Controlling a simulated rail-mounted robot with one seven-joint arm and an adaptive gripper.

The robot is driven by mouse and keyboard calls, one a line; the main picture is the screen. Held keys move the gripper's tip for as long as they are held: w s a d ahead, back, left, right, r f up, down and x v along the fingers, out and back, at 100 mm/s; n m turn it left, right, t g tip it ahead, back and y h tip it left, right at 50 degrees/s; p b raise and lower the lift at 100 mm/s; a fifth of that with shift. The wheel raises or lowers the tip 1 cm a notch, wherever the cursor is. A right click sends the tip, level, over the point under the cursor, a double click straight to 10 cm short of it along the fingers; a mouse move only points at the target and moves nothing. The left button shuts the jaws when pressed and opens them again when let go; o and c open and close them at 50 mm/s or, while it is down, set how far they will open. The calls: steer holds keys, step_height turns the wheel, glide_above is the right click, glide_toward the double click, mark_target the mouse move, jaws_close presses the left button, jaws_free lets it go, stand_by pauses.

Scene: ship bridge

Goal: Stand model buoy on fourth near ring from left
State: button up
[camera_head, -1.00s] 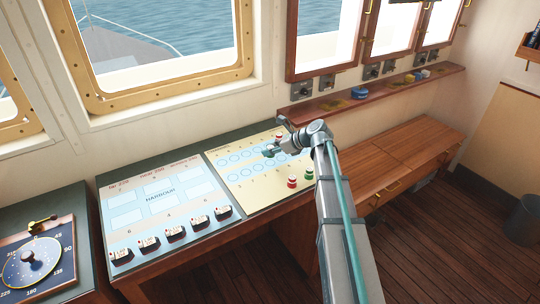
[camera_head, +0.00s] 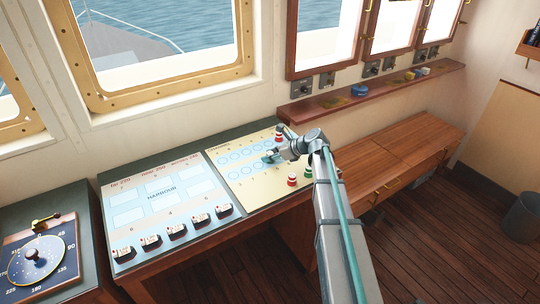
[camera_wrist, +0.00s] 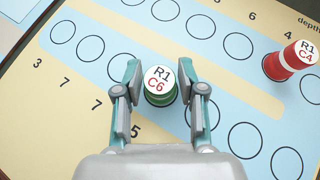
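A green buoy with a white top marked R1 C6 (camera_wrist: 160,85) stands upright in the near row of rings in the wrist view, at the fourth place from the left. The ring under it is hidden.
A red and white buoy marked R1 C4 (camera_wrist: 291,61) stands by the far row, right of my gripper. In the head view, a red buoy (camera_head: 292,180) and a green buoy (camera_head: 308,173) stand at the board's near right. Empty rings flank my gripper.

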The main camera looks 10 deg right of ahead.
steer(key=shift+o, duration=0.8)
steer(key=shift+r, duration=0.1)
steer(key=b+v, duration=0.2)
steer(key=v, duration=1)
steer(key=shift+r, duration=0.1)
